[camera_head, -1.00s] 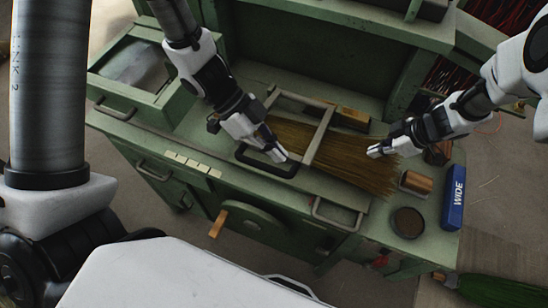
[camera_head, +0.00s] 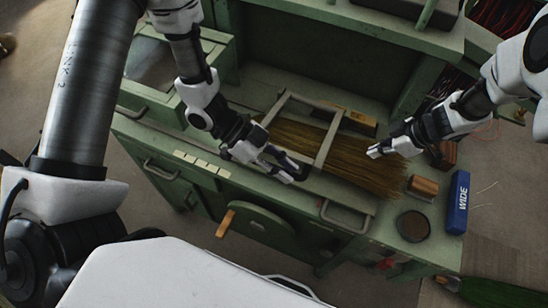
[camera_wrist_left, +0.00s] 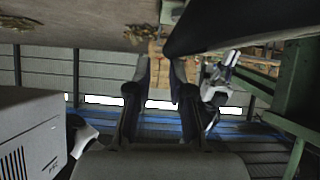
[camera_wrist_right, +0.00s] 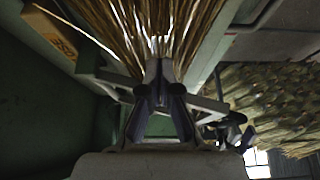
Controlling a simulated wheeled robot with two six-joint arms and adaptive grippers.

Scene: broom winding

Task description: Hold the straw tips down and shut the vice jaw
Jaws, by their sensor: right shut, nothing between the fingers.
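The straw bundle (camera_head: 350,155) lies fanned out on the green bench, under the pale metal vice frame (camera_head: 325,140). My right gripper (camera_head: 374,152) is shut and empty, with its tips at the top of the fanned straw. In the right wrist view the straw (camera_wrist_right: 165,20) spreads just beyond its fingers (camera_wrist_right: 161,80); I cannot tell how hard they press.
A wooden block (camera_head: 423,187), a dark round dish (camera_head: 413,226) and a blue box (camera_head: 458,203) stand on the bench at the right. A yellow box (camera_head: 360,123) lies behind the frame. A crank wheel (camera_head: 258,225) sticks out of the bench front.

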